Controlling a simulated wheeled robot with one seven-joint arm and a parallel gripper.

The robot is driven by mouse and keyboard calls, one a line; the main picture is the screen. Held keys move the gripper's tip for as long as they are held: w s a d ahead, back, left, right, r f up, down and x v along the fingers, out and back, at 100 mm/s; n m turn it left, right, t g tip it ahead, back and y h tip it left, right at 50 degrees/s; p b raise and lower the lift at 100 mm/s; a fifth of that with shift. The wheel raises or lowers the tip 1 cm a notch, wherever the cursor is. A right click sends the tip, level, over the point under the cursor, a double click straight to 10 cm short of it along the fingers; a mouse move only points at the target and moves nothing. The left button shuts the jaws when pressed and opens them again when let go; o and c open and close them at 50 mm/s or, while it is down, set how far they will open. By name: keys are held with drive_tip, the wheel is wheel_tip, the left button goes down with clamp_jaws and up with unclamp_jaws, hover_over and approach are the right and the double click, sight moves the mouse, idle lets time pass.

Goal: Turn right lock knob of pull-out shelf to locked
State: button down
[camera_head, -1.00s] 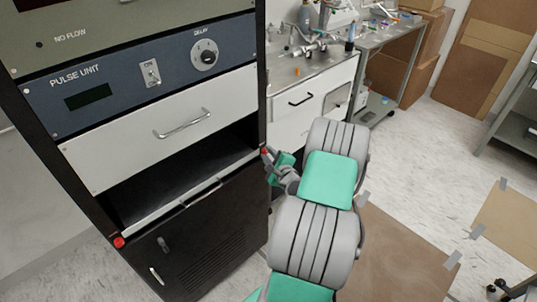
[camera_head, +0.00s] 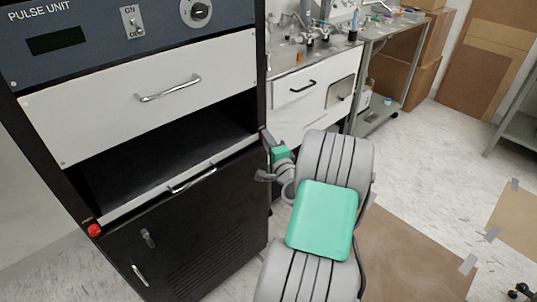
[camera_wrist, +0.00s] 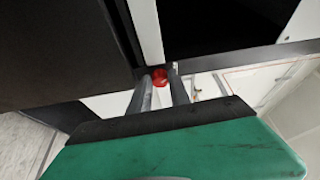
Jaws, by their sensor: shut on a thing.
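The right lock knob (camera_wrist: 159,77) is small and red in the wrist view, at the end of the pull-out shelf's pale front edge (camera_wrist: 146,28). My gripper (camera_wrist: 160,86) has one dark finger on each side of the knob and is shut on it. In the head view my gripper (camera_head: 268,143) is at the cabinet's right front post, and the right knob is hidden there. The pull-out shelf (camera_head: 140,199) looks pushed in, with its metal handle (camera_head: 193,179) in front. How far the knob is turned cannot be told.
The red left lock knob (camera_head: 94,230) is at the shelf's other end. A white drawer (camera_head: 100,105) is above the dark opening, and a black door (camera_head: 205,240) is below. A lab bench (camera_head: 310,100) stands behind my arm. Cardboard (camera_head: 415,250) lies on the floor.

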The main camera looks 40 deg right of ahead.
drive_tip(key=n+t+b, duration=0.1)
drive_tip(key=n+b, duration=0.3)
drive_tip(key=b, duration=0.3)
drive_tip(key=f+n+t+y+b, duration=0.1)
drive_tip(key=n+b, duration=0.3)
drive_tip(key=b, duration=0.4)
drive_tip(key=n+t+y+b, duration=0.1)
drive_tip(key=n+b, duration=0.3)
drive_tip(key=b, duration=0.4)
drive_tip(key=shift+d+f+t, duration=0.15)
drive_tip(key=shift+f+t, duration=0.05)
drive_tip(key=shift+t, duration=0.4)
drive_tip(key=shift+r+b, duration=0.2)
drive_tip(key=shift+b, duration=0.1)
drive_tip(key=c, duration=1.5)
unclamp_jaws()
drive_tip(key=v, duration=0.7)
drive_tip(key=shift+s+p, duration=0.35)
drive_tip(key=shift+p, duration=0.05)
